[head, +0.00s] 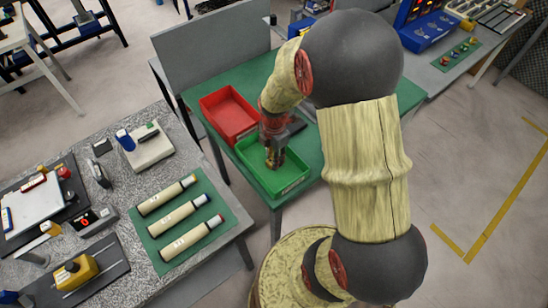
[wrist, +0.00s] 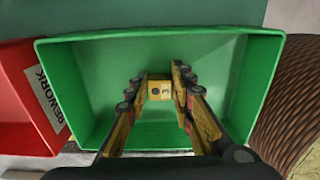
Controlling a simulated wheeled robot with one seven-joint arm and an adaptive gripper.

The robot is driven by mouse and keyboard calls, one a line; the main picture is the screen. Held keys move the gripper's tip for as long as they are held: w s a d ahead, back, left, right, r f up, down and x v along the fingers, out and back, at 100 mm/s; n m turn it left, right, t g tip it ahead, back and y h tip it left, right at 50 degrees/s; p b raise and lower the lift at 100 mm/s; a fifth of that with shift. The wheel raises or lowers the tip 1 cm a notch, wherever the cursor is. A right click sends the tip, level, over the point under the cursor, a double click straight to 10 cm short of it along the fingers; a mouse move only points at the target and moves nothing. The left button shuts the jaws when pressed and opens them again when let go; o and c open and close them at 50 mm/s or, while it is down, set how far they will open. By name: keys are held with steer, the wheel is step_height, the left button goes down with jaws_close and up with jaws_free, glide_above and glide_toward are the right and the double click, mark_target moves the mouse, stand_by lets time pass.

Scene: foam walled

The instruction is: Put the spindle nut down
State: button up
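A small yellow block with a dark round spot and a dark marking, which I take to be the spindle nut (wrist: 160,90), sits between my gripper's fingertips in the wrist view. My gripper (wrist: 160,80) appears shut on it, with a finger against each side. The fingers reach down into a green tray (wrist: 75,75). In the head view my gripper (head: 274,160) is inside the green tray (head: 292,187), and the nut cannot be made out there. Whether the nut touches the tray floor is unclear.
A red tray (head: 228,115) labelled REWORK in the wrist view stands directly left of the green tray. Both are on a green-topped table (head: 312,158) with a grey back panel. A speckled bench (head: 125,215) with tubes and instruments stands at left.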

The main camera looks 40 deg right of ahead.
steer(key=o, duration=0.4)
steer(key=shift+r, duration=0.15)
steer(key=s+a+r+m+t+p, duration=0.1)
steer(key=s+a+r+m, duration=0.2)
steer(key=r, duration=0.9)
steer(key=a+r+m+t+p, duration=0.2)
steer(key=a+r+m, duration=0.25)
steer(key=r, duration=0.75)
steer(key=s+a+r+m+t, duration=0.1)
steer(key=s+a+r+m, duration=0.1)
steer(key=s+m, duration=0.1)
steer(key=s+a+r+m, duration=0.1)
steer(key=s+r+m, duration=0.2)
steer(key=m, duration=0.1)
steer(key=s+a+r+m+t, duration=0.1)
steer(key=s+a+r+m, duration=0.1)
steer(key=s+r+m, duration=0.1)
steer(key=shift+s+a+m+t, duration=0.2)
steer(key=shift+a+m+t, duration=0.15)
steer(key=shift+m, duration=0.1)
steer(key=shift+f, duration=0.1)
steer(key=shift+f+b, duration=0.3)
steer(key=shift+b, duration=0.2)
